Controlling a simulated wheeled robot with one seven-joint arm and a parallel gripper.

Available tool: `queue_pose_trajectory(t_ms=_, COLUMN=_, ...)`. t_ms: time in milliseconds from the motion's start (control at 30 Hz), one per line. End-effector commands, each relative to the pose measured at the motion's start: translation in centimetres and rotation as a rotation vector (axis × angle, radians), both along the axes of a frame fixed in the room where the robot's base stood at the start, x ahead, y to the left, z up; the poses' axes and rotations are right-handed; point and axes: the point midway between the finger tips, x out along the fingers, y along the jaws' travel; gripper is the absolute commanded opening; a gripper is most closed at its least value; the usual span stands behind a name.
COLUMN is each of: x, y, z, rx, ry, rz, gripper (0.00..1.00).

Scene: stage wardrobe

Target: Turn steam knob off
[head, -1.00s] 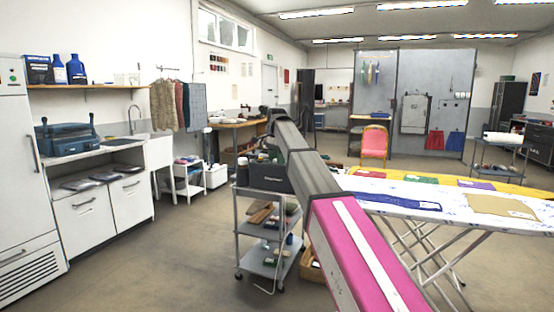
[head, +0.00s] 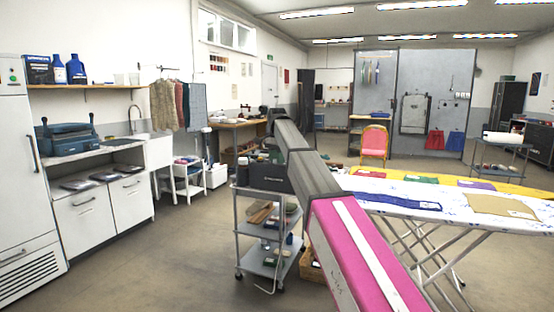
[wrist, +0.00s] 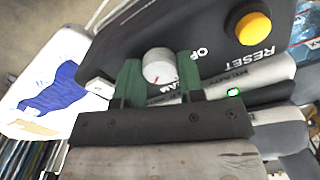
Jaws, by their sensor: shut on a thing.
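In the wrist view, a round pale grey knob (wrist: 155,62) with a thin red mark sits on a dark panel (wrist: 205,25). White letters, seemingly the start of "OFF", show just right of the knob. A word below the knob is mostly hidden by a finger, so I cannot tell exactly where the red mark points. The two green fingers of my gripper (wrist: 159,74) are on either side of the knob and shut on it. In the head view my arm reaches away toward the back, and the gripper is not clearly visible.
A yellow RESET button (wrist: 253,28) sits on the same panel, right of the knob. A small green light (wrist: 233,92) shows below it. In the head view, a grey cart (head: 268,222) and an ironing board (head: 400,190) flank my arm. Open floor (head: 150,265) lies at left.

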Motion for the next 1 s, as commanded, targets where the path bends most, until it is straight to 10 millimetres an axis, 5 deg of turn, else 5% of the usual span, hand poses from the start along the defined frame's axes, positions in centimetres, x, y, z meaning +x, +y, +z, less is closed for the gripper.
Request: queue_pose_trajectory(t_ms=1000, x=0.03, y=0.03, z=0.05, rx=0.001, ry=0.0, rz=0.963, gripper=0.12)
